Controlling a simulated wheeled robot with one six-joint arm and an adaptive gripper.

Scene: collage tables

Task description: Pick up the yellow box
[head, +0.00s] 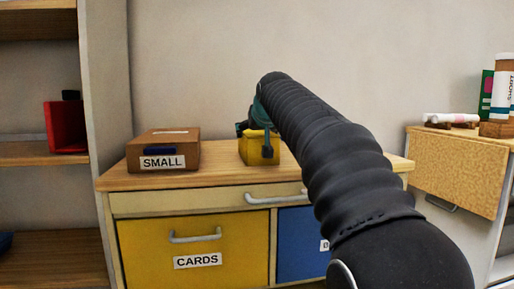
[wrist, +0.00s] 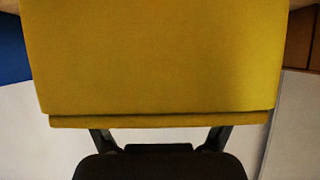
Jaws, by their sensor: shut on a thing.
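The yellow box (head: 259,149) is at the top of the wooden cabinet, right of the brown box, in the head view. I cannot tell there whether it still touches the cabinet top. In the wrist view the yellow box (wrist: 160,60) fills most of the picture, close to the camera. My gripper (head: 257,127) is at the box, partly hidden behind my black arm. In the wrist view my gripper (wrist: 160,138) shows at the bottom, its fingers meeting the box's edge. It is shut on the yellow box.
A brown box labelled SMALL (head: 164,150) stands left on the cabinet top (head: 220,173). Below are a yellow CARDS drawer (head: 195,247) and a blue door (head: 300,245). A shelf with a red item (head: 66,127) stands left. A wooden unit (head: 457,170) with bottles is right.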

